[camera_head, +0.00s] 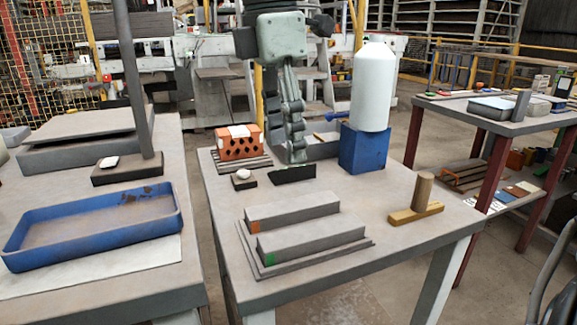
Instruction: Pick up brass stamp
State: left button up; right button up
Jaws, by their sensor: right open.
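The brass stamp (415,212) stands upright on the right part of the middle table, near its right edge. It has a brass-coloured bar as a base and a brown cylindrical handle. My right gripper (290,150) hangs down from the top over the back of the table, left of the stamp and well apart from it. I see it nearly side-on; it is open, and nothing shows between its fingers. My left gripper is not in view.
Two grey blocks (310,239) lie on a stepped plate left of the stamp. A blue block (363,149) bears a white cylinder (373,88) behind it. A hollow orange brick (240,146) sits at the back left. A blue tray (95,247) lies on the left table.

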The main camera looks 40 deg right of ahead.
aim_at(420, 207)
jog(key=k, duration=1.5)
